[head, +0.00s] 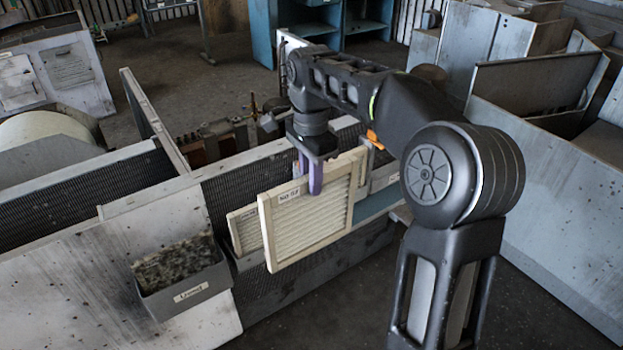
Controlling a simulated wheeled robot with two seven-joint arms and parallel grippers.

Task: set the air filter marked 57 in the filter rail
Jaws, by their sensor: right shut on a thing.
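My right gripper (309,176) reaches over from the right, its purple fingers pointing down. It is shut on the top edge of a pale-framed air filter (310,219) with white pleats. The filter hangs upright in front of the housing wall. It has a small label at its upper left, too small to read surely. A second pale filter (243,231) shows partly behind it at the left. Another pale frame (361,172) shows behind it at the right. The filter rail cannot be made out clearly; the held filter and my arm cover part of that area. My left gripper is not in view.
A grey bin (185,288) with a label, apparently "Used", holds dark dirty material on the front panel (75,290). Perforated dark panels (85,205) lie behind. Grey metal cabinets (560,215) stand at the right. Open dark floor (310,320) lies below the held filter.

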